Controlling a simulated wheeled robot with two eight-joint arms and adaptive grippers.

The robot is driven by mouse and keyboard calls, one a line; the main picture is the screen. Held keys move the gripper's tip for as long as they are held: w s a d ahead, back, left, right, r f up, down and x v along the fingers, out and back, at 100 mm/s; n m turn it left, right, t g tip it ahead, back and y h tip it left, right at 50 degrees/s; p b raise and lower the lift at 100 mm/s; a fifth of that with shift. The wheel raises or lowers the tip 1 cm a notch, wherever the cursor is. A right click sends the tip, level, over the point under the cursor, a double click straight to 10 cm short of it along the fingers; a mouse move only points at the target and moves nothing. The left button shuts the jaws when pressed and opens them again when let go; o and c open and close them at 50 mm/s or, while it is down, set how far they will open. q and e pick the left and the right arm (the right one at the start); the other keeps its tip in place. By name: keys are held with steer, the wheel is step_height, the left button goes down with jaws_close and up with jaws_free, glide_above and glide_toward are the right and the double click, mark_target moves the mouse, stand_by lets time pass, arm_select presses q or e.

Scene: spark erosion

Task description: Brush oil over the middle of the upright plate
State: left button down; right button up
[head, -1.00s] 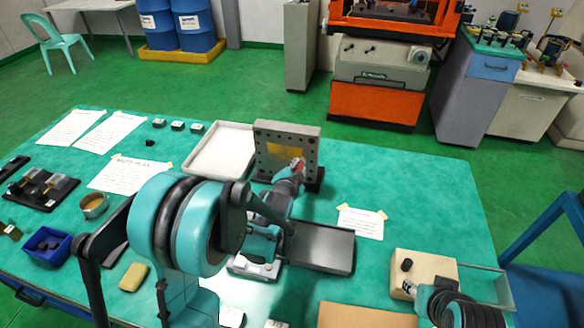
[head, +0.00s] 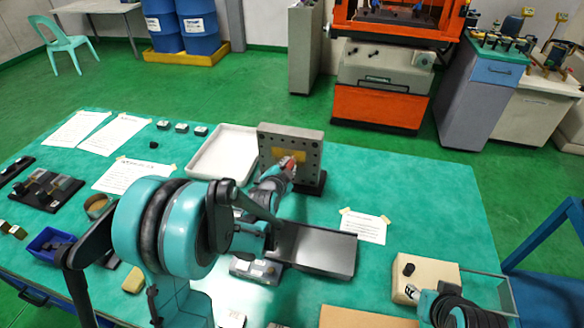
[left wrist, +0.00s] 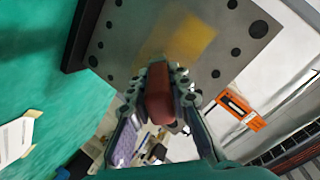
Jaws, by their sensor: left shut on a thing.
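The upright plate (head: 308,150) is grey with rows of dark holes and stands on a dark base on the green table. A yellowish patch (left wrist: 190,38) covers its middle. My left gripper (head: 287,166) is in front of the plate. It is shut on a reddish-brown brush handle (left wrist: 158,100), which points at the plate by the patch. The brush's tip is hidden, so I cannot tell if it touches the plate. Only part of my right arm shows at the bottom right of the head view; its gripper cannot be made out.
A white tray (head: 197,160) lies left of the plate. A dark metal tray (head: 325,250) lies in front of it. A small cup (head: 97,206) and a blue bin (head: 48,243) stand at the left. A beige box (head: 425,275) is at the right. The table right of the plate is clear.

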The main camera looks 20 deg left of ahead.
arm_select(q)
steer(key=shift+a+r, duration=0.7)
steer(key=shift+a, duration=3.15)
steer(key=d, duration=1.2)
steer(key=shift+w+b, duration=0.15)
steer(key=shift+b, duration=0.25)
steer(key=s, duration=0.6)
steer(key=shift+d, duration=0.15)
steer(key=shift+f, duration=0.1)
steer(key=s, duration=0.3)
steer(key=shift+d, duration=0.1)
